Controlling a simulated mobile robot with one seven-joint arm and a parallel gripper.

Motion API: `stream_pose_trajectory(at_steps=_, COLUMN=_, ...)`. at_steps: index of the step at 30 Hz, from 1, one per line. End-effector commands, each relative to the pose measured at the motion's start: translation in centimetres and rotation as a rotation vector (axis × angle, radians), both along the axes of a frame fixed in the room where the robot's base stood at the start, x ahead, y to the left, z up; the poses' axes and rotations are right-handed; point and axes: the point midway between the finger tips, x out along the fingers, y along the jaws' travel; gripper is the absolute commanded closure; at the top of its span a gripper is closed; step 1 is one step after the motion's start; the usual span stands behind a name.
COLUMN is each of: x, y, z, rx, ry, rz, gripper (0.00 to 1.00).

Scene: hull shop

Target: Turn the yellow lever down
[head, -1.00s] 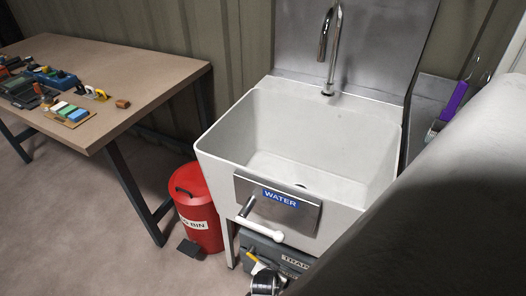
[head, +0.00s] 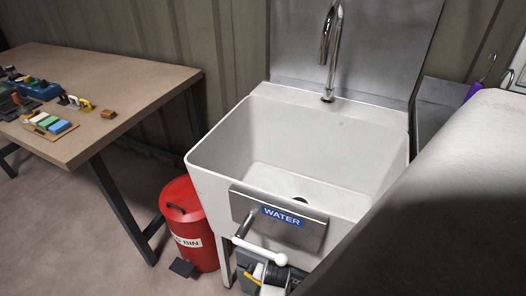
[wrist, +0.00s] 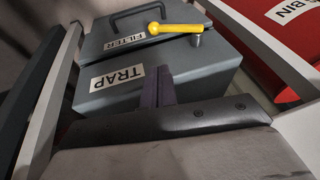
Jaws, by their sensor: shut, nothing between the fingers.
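The yellow lever (wrist: 175,28) lies roughly level across the picture in the wrist view. Its grey pivot is at its right end, and its rounded free end points left. It sits on a dark grey box (wrist: 205,80) labelled FILTER and TRAP. In the head view a small bit of yellow lever (head: 258,272) shows below the sink, partly hidden. My gripper (wrist: 159,76) is shut and empty. In the wrist view its fingertips are in front of the box, below the lever in the picture and apart from it.
The sink (head: 215,165) stands above, with a WATER panel (head: 310,236) and a white-knobbed lever (head: 265,255). A red bin (head: 188,215) stands left of it. Pale sink legs (wrist: 50,105) flank the box. A workbench (head: 140,90) with small items is at the left.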

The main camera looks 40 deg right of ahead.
Motion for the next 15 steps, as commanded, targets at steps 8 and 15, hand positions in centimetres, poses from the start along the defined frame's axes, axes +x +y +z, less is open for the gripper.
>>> stream_pose_trajectory(at_steps=8, x=1.2, y=-0.8, z=-4.0, rx=0.002, ry=0.001, rz=-0.001, gripper=1.0)
stream_pose_trajectory(at_steps=15, x=2.5, y=-1.9, z=-8.5, rx=0.001, ry=0.001, rz=-0.002, gripper=1.0)
